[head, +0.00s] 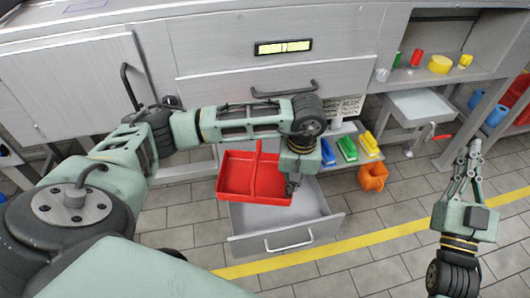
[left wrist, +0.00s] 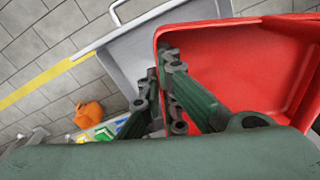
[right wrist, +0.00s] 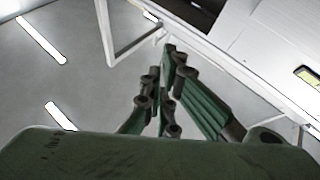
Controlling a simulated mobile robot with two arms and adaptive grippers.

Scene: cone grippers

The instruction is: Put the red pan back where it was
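The red pan (head: 235,176) is a shallow tray with a raised divider. It hangs slightly tilted above the open grey drawer (head: 316,230). My left gripper (head: 292,188) is at the pan's right side. In the left wrist view the fingers (left wrist: 160,75) close over the rim of the pan (left wrist: 245,70), one inside and one outside. The drawer (left wrist: 118,55) shows beyond the pan there. My right gripper (head: 474,150) points up at the far right, away from the pan, its fingertips together and empty. They also look closed in the right wrist view (right wrist: 162,75).
A low shelf behind the drawer holds blue, green and yellow bins (head: 347,149), with an orange container (head: 372,177) beside it. A sink (head: 420,105) stands right of that. Cups and a yellow item (head: 440,64) sit on the upper shelf. The tiled floor in front is clear.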

